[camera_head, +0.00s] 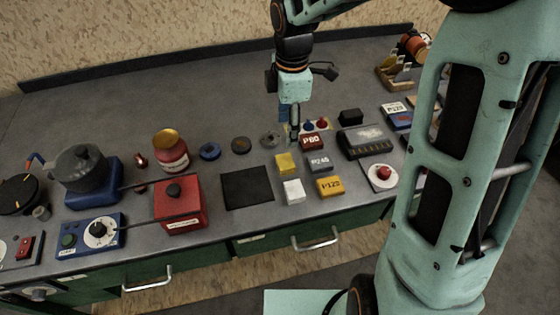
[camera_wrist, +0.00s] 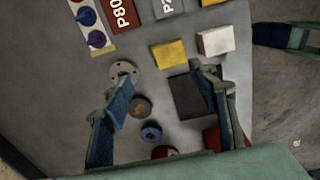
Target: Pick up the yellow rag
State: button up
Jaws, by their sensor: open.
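The yellow rag (camera_head: 286,164) looks like a small folded square lying flat on the grey bench, just behind a similar white one (camera_head: 293,191). In the wrist view the yellow rag (camera_wrist: 170,54) lies beyond my fingertips, between the lines of the two fingers and apart from them. My gripper (camera_head: 294,132) points down over the bench, behind the yellow rag in the head view. In the wrist view my gripper (camera_wrist: 160,76) has its two blue fingers spread wide, with nothing held between them.
Sandpaper blocks marked P80 (camera_head: 312,141), P240 (camera_head: 320,162) and P120 (camera_head: 330,187) lie right of the rag. A black mat (camera_head: 247,188) lies left. A metal disc (camera_head: 269,139) is near my gripper. A red box (camera_head: 178,205) stands farther left.

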send_over(285, 161)
jog(key=f, duration=0.5)
jog(key=shift+w+d+f, duration=0.3)
jog(key=shift+d+f, duration=0.05)
jog(key=shift+f, duration=0.05)
jog(key=f, duration=0.4)
jog(key=shift+s+a+f, duration=0.3)
jog(key=shift+a+f, duration=0.05)
jog(key=shift+f, duration=0.4)
jog(key=c, duration=0.9)
jog(key=shift+c, duration=0.2)
